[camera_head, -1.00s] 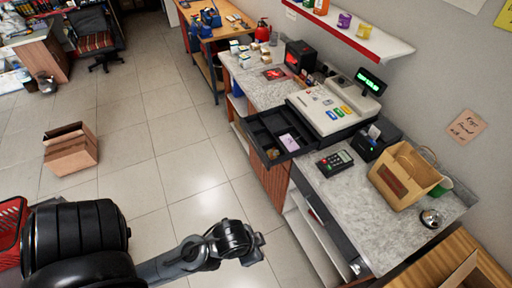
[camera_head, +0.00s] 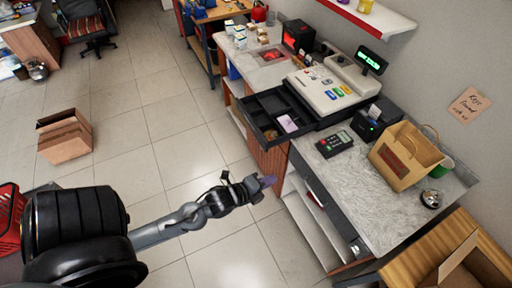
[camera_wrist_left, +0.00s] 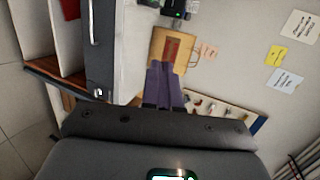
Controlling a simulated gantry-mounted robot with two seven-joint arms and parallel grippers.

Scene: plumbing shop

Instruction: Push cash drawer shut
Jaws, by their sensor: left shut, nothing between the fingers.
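The black cash drawer (camera_head: 262,113) stands pulled out from under the white cash register (camera_head: 327,92) on the counter. It has compartments, and a pale note or card (camera_head: 287,123) lies in one of them. My left gripper (camera_head: 268,182) is in front of the counter, below and to the near side of the drawer, apart from it. Its purple fingers are shut and empty; they also show in the left wrist view (camera_wrist_left: 163,82). The cash drawer cannot be made out in the left wrist view. My right gripper is not in view.
A card terminal (camera_head: 334,143), a receipt printer (camera_head: 374,119), a paper bag (camera_head: 404,158) and a bell (camera_head: 430,199) stand on the marble counter (camera_head: 345,200). A cardboard box (camera_head: 65,136) is on the floor.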

